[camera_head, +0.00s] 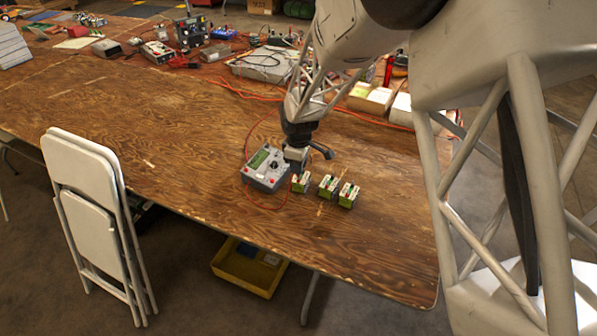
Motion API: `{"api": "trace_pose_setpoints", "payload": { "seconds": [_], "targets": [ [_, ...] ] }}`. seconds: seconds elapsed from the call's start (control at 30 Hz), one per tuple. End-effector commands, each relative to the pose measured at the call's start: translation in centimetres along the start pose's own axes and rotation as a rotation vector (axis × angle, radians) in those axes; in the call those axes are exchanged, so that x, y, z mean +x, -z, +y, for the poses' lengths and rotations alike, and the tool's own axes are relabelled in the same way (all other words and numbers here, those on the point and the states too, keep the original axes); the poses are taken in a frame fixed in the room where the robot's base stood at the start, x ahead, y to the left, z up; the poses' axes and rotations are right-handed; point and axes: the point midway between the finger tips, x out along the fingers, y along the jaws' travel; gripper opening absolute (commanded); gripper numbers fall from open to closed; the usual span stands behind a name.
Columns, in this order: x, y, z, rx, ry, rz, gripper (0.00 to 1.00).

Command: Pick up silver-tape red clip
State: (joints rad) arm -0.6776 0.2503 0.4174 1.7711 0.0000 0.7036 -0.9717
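My gripper (298,169) points down just above the leftmost of three small green-and-white batteries (301,184), right beside the grey charger box (265,170). Its fingers are dark and too small here to show whether they are open or shut. A thin red wire (252,202) loops around the left and front of the charger and ends near the leftmost battery. A small red spot (296,178) shows at that battery, right under my gripper. I cannot make out silver tape or the clip's shape; my gripper partly hides this spot.
The other two batteries (327,185) (348,195) stand to the right. Orange cables, boxes and electronic gear (265,65) fill the table's far side. The wooden table (185,150) is clear at left and front. A folded white chair (85,195) leans at the front edge; a yellow bin (240,280) is below.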

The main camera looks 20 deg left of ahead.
Motion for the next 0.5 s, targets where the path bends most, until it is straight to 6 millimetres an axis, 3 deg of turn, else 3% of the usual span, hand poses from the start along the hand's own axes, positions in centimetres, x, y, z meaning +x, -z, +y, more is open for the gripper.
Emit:
{"api": "trace_pose_setpoints", "payload": {
  "seconds": [0.23,0.5],
  "targets": [
    [2.9,0.0,-0.1,0.000,0.001,-0.001,0.30],
    [3.6,0.0,-0.1,0.000,-0.001,0.000,0.30]
  ]
}}
